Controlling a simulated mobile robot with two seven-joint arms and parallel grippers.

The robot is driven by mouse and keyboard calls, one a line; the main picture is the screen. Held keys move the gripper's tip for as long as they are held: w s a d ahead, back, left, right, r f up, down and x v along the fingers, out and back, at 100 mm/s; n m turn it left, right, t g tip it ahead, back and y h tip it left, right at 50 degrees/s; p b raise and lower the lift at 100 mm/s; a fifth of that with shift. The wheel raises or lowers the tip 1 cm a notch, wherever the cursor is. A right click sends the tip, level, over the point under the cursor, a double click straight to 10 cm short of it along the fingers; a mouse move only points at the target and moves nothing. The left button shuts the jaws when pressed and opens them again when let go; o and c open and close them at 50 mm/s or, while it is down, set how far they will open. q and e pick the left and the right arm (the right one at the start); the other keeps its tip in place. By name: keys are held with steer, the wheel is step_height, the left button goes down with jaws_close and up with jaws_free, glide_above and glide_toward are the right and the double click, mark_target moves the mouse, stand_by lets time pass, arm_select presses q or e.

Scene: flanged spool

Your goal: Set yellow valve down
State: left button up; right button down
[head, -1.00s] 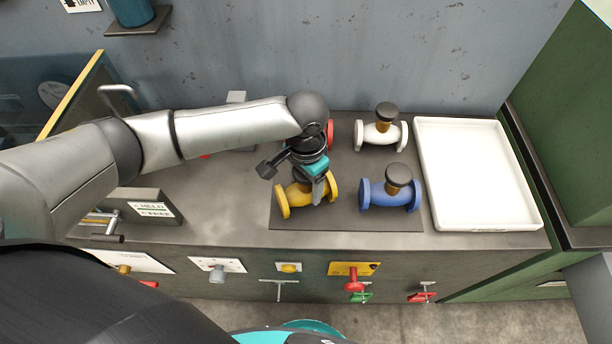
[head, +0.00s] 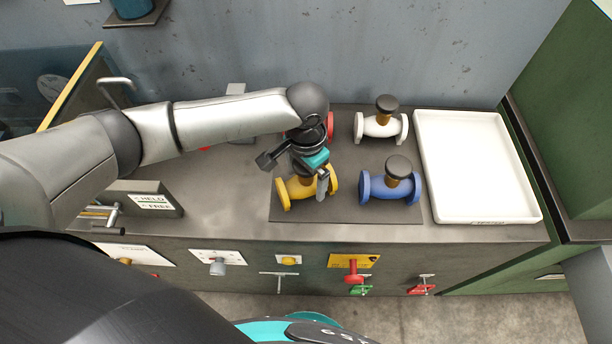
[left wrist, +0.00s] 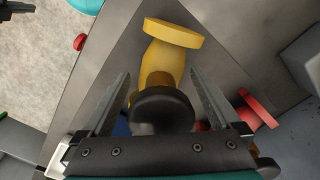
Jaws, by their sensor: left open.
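In the left wrist view the gripper (left wrist: 160,95) is open, with one finger on each side of the yellow valve's (left wrist: 165,62) black knob (left wrist: 162,110) and brown stem. Gaps show between the fingers and the stem.
A blue valve (head: 378,187) stands close to the right on the mat, a white valve (head: 369,127) behind it. A red valve (head: 330,125) is partly hidden behind my left wrist. An empty white tray (head: 465,170) stands at the right. A held/free sign block (head: 150,199) stands at left.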

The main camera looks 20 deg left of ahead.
arm_select(q)
step_height(320, 180, up, 12)
steer(key=shift+f+p, duration=0.1)
steer(key=shift+p, duration=0.95)
